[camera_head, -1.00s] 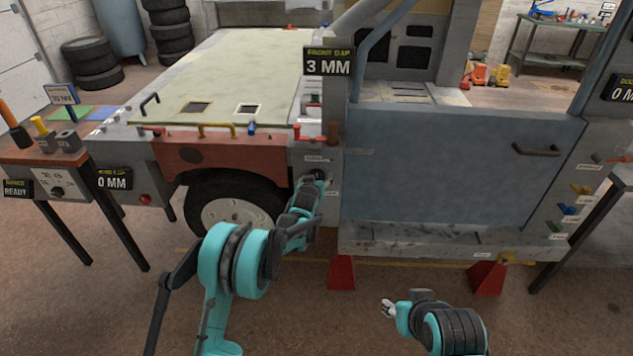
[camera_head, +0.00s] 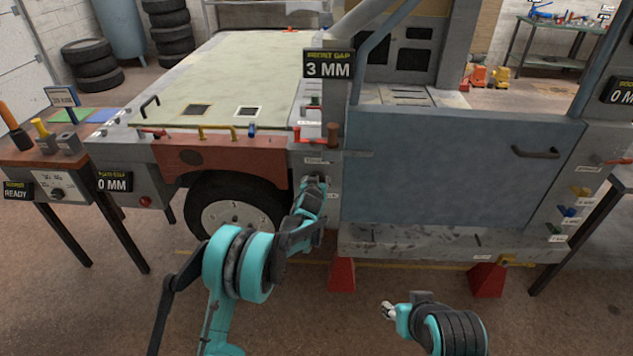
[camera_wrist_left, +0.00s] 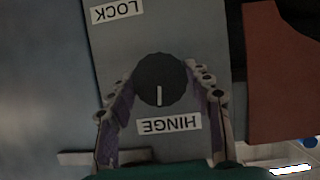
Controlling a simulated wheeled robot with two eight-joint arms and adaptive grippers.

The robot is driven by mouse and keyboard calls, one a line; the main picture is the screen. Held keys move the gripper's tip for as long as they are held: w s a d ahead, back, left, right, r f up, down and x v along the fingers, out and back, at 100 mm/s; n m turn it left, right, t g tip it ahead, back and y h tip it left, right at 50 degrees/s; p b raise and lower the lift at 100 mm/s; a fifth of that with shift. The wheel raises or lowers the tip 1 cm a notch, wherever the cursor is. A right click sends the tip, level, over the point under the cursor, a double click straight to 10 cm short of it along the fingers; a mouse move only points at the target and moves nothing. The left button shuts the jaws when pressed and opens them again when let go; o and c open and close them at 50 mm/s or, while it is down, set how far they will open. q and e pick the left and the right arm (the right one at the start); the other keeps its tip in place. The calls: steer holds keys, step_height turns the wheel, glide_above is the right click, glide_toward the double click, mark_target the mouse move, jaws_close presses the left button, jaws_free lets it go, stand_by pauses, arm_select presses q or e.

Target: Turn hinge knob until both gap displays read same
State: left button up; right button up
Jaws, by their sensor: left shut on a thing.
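The hinge knob (camera_wrist_left: 160,82) is black and round, on a grey panel above an upside-down HINGE label (camera_wrist_left: 169,124) in the left wrist view. Its white mark points to the bottom of that picture. My left gripper (camera_head: 317,184) is at the panel under the pillar; its fingers (camera_wrist_left: 160,88) are shut on the knob from both sides. In the head view the knob is hidden by the gripper. The front gap display (camera_head: 328,66) reads 3 MM. The right-hand display (camera_head: 621,91) is cut off by the frame and shows 0 M. My right gripper (camera_head: 388,310) is low, away from the truck; its jaws are too small to read.
A LOCK label (camera_wrist_left: 117,11) is on the same panel. The blue door (camera_head: 450,165) is right of the pillar. Another display (camera_head: 114,182) at the left reads 0 MM. Red stands (camera_head: 341,274) are below the sill. A bench (camera_head: 30,152) stands left.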

arm_select(q)
steer(key=m+t+y, duration=0.1)
steer(key=m+y, duration=0.2)
steer(key=m, duration=0.2)
steer(key=m+y, duration=0.3)
steer(key=m, duration=0.1)
steer(key=shift+d+f+m+t, duration=0.15)
steer(key=shift+d+m+t, duration=0.05)
steer(key=shift+m+t, duration=0.2)
stand_by(0.5)
steer(key=o, duration=1.2)
steer(key=shift+c, duration=0.2)
steer(key=v, duration=1.2)
steer(key=shift+f, duration=0.15)
